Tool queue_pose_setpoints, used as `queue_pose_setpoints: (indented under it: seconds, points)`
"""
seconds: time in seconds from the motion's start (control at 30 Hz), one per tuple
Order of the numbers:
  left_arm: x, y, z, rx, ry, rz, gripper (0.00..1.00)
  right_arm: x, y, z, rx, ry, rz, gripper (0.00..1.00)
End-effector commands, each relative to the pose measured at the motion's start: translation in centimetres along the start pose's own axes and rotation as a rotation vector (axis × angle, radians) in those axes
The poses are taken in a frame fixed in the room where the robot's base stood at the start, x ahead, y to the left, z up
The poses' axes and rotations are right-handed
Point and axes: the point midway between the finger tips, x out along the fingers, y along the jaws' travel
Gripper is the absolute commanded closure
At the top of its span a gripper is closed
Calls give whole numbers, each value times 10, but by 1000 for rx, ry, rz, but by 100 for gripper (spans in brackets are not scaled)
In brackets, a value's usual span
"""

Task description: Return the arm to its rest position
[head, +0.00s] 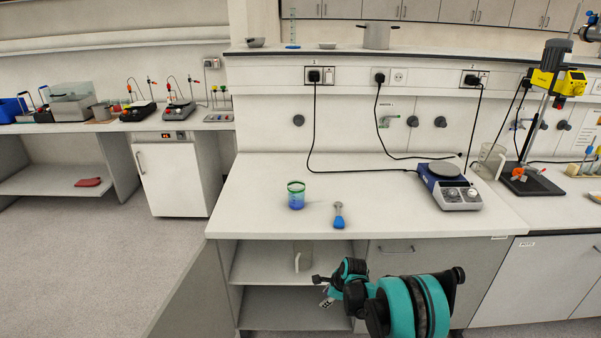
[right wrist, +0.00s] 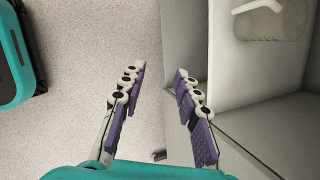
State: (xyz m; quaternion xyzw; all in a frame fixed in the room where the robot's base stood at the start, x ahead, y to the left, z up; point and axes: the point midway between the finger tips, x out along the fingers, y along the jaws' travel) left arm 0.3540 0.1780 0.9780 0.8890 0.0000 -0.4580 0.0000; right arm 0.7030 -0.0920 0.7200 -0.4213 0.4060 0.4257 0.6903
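My right arm, teal and black, comes up from the bottom of the head view, in front of the open shelves. Its right gripper (head: 326,300) is small and partly hidden by the arm there. In the right wrist view the right gripper (right wrist: 160,78) has its two purple-padded fingers apart, with nothing between them, over the floor and the cabinet edge. A clear jug (head: 303,258) stands on the upper shelf below the counter; a pale clear vessel (right wrist: 265,18) shows at the top right of the wrist view. My left gripper is not in view.
The lower shelf (head: 280,305) looks bare where visible. Open floor (head: 110,240) lies to the left.

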Motion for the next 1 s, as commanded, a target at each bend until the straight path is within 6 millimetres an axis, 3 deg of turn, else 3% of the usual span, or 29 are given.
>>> queue_pose_setpoints:
  seconds: [0.27, 0.4, 0.6, 0.8, 1.0]
  points:
    - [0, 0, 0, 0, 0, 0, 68, -129, 5, 11, -375, 45, -66, 68]
    - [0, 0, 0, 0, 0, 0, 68, -197, 25, 10, -608, 86, -98, 68]
    - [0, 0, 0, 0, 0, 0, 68, -276, 70, 0, -943, 158, -130, 68]
    - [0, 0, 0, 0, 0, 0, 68, -332, 129, -20, -1277, 245, -143, 68]
    - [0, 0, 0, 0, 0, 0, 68, -361, 190, -45, -1597, 343, -134, 68]
